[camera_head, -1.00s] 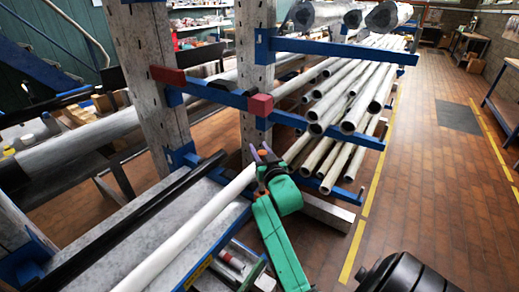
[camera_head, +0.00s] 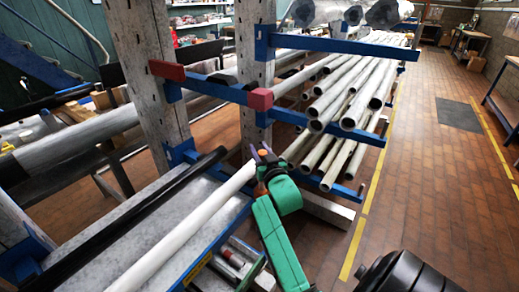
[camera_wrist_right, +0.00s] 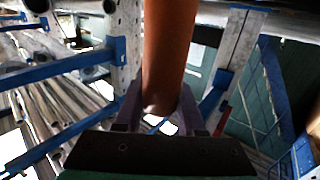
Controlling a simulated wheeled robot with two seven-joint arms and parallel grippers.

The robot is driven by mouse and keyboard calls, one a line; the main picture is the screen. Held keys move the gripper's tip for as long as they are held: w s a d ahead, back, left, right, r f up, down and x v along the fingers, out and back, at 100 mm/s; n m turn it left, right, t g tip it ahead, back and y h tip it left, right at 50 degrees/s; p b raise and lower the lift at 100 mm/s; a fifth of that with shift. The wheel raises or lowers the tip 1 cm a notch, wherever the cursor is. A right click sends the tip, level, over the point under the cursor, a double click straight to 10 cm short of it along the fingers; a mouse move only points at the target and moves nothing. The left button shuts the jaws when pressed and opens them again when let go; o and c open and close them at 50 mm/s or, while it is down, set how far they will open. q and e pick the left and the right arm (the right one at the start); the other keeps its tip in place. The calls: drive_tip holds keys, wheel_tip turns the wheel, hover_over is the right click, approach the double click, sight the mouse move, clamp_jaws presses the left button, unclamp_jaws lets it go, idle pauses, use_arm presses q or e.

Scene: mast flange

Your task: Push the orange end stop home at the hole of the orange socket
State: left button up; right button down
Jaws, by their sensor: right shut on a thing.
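The orange end stop shows in the right wrist view as an orange-brown cylinder (camera_wrist_right: 168,55) between my right gripper's purple fingers (camera_wrist_right: 158,117). In the head view my right gripper (camera_head: 262,156) is small, at the end of the green arm, with a bit of orange at its fingers. It is shut on the end stop, near the upper end of a white tube and below a blue rack arm. Whether it touches the tube I cannot tell. I cannot make out the orange socket or its hole in either view. My left gripper is not in view.
Several metal pipes (camera_head: 345,105) lie on the rack behind. The tiled floor (camera_head: 440,190) to the right is open.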

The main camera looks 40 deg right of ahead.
drive_tip(key=shift+f+b, duration=1.4)
drive_tip(key=shift+f, duration=0.6)
drive_tip(key=shift+c, duration=2.2)
unclamp_jaws()
